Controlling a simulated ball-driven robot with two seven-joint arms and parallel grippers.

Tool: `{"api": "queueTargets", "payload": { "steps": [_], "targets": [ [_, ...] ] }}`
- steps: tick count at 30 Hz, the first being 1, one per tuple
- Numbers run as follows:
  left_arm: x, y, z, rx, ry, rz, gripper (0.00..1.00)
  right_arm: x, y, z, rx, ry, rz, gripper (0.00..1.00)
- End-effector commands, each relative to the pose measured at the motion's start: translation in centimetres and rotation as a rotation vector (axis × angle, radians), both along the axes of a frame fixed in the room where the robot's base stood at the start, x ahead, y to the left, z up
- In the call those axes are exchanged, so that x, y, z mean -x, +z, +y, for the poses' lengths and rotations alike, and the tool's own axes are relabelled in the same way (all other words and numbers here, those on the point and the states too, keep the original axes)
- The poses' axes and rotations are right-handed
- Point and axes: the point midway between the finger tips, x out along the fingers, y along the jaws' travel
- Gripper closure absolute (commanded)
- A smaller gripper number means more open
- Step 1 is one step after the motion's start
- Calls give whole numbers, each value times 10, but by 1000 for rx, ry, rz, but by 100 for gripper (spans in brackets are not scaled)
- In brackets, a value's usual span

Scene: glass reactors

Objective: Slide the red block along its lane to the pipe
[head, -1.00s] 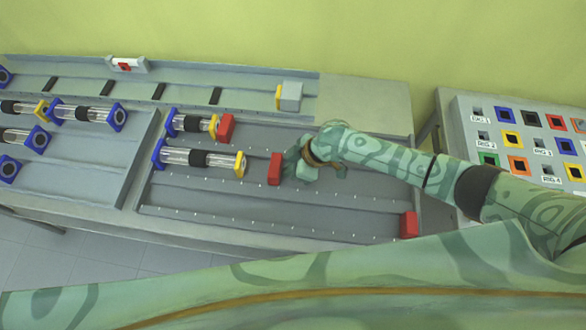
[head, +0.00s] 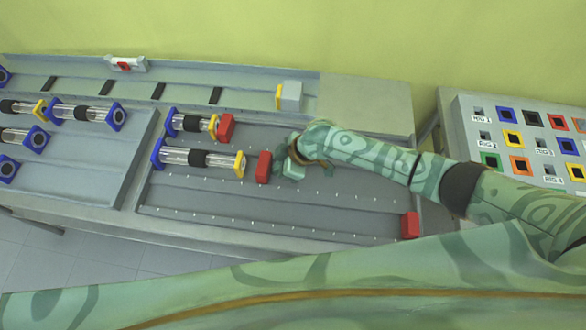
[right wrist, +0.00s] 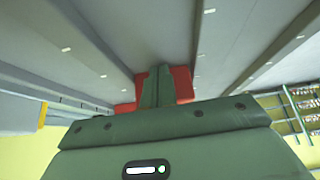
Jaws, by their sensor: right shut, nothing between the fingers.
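A red block (head: 264,167) stands in the middle lane of the grey lane board (head: 300,208). To its left lies a glass pipe (head: 183,155) with a black band, a blue left end and a yellow right end (head: 240,164). A small gap shows between block and pipe. My right gripper (head: 281,170) is shut and empty, just right of the block. In the right wrist view its closed fingers (right wrist: 156,88) overlap the red block (right wrist: 182,84); whether they touch it I cannot tell. My left gripper is not in view.
A second red block (head: 225,128) sits against a shorter pipe (head: 190,123) in the far lane. A third red block (head: 409,225) stands at the right end of the near lane. A panel with coloured sockets (head: 530,135) stands at the right. The near lane's middle is clear.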

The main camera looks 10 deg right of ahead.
Motion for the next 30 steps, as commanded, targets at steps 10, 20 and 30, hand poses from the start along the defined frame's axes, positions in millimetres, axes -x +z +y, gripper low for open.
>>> {"api": "queueTargets", "payload": {
  "steps": [10,20,30],
  "targets": [
    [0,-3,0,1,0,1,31,-2,1,15,-9,3,0,100],
    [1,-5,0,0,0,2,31,-5,1,24,-9,3,0,100],
    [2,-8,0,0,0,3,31,-8,1,34,-9,2,-1,100]
  ]
}}
